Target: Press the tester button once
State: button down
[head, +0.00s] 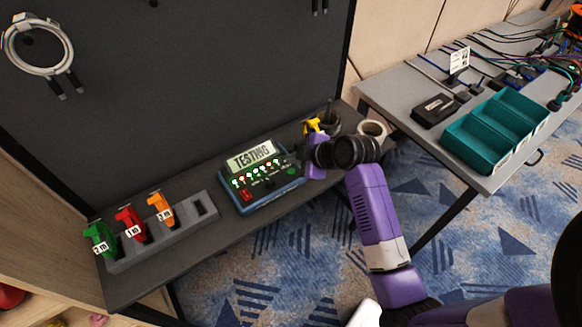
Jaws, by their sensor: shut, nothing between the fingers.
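The tester (266,180) is a dark box with a blue-grey rim on the narrow dark shelf. Its raised display (251,157) reads "TESTING", and rows of green, red and white lights glow below it. A red button or panel (246,195) is at its lower left corner, and a green spot shows at its right side. My gripper (297,165) is at the tester's right edge, at the end of my purple arm. It is shut and empty. Its fingertips are small and dark here, and I cannot tell whether they touch the tester.
A grey holder (183,231) with green, red and orange tagged connectors stands left of the tester. A yellow item (311,126), a dark cup (329,122) and a tape roll (372,130) are behind my wrist. A grey table (395,91) with teal bins (494,130) is at right.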

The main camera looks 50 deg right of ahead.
aim_at(294, 171)
jog(key=shift+r+p, duration=0.9)
jog(key=shift+r, duration=0.5)
jog(key=shift+f, duration=0.1)
jog(key=shift+w+d+r+m, duration=0.15)
jog(key=shift+d+r+m, duration=0.05)
jog(key=shift+m, duration=0.2)
jog(key=w+d+r+m+t+h, duration=0.1)
jog(key=d+r+m+t+h, duration=0.15)
jog(key=d+r+m, duration=0.2)
jog(key=s+a+r+m+t+h, duration=0.2)
jog(key=s+a+r+m+h, duration=0.1)
jog(key=a+m, duration=0.1)
jog(key=s+a+r+y, duration=0.2)
jog(key=s+a+y, duration=0.1)
jog(key=s+a, duration=0.8)
jog(key=s+a+r+n+t+y, duration=0.1)
jog(key=s+a+r+y, duration=0.1)
jog(key=s+a, duration=1)
jog(key=s+y, duration=0.1)
jog(key=s, duration=0.4)
jog(key=shift+s+a, duration=0.2)
jog(key=shift+s, duration=0.2)
